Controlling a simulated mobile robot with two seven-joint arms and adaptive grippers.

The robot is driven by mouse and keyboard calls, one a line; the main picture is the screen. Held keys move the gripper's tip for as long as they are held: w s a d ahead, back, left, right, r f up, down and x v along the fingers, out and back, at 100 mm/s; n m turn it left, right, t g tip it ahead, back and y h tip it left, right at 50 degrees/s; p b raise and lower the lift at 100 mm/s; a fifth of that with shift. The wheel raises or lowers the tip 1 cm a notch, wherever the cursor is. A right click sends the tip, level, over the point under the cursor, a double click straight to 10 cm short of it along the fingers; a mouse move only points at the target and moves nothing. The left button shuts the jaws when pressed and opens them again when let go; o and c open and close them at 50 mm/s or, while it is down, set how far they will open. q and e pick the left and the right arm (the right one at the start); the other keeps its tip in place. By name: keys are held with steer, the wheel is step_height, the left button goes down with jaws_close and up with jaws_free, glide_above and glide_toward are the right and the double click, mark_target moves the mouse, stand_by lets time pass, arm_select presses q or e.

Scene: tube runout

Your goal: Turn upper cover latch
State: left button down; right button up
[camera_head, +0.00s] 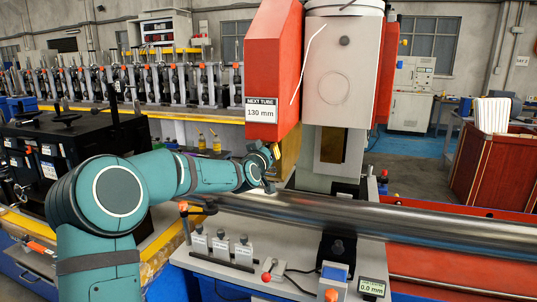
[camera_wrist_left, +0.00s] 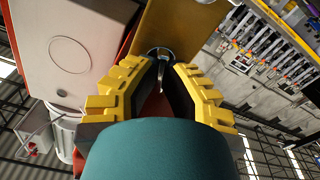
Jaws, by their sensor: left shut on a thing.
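The red upper cover (camera_head: 272,55) hangs on the left side of the pale machine head and bears a "NEXT TUBE 130 mm" sign (camera_head: 261,110). My left gripper (camera_head: 272,152) is just under its lower edge, beside a brass-coloured panel (camera_head: 288,158). In the left wrist view the yellow fingers of my left gripper (camera_wrist_left: 161,62) close in on a small round metal part (camera_wrist_left: 160,52), which looks like the latch. The fingertips hide part of it, so its turn angle cannot be told. My right gripper is in no view.
A long steel tube (camera_head: 330,212) lies across the machine bed below my gripper. A red bin (camera_head: 497,160) stands at the right.

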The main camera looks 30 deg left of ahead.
arm_select(q)
steer(key=shift+d+m, duration=0.15)
steer(key=shift+m, duration=0.85)
steer(key=c, duration=1.3)
jaws_free()
steer(key=shift+m, duration=0.3)
steer(key=shift+o, duration=1.4)
steer(key=b+v, duration=0.4)
steer(key=v, duration=0.2)
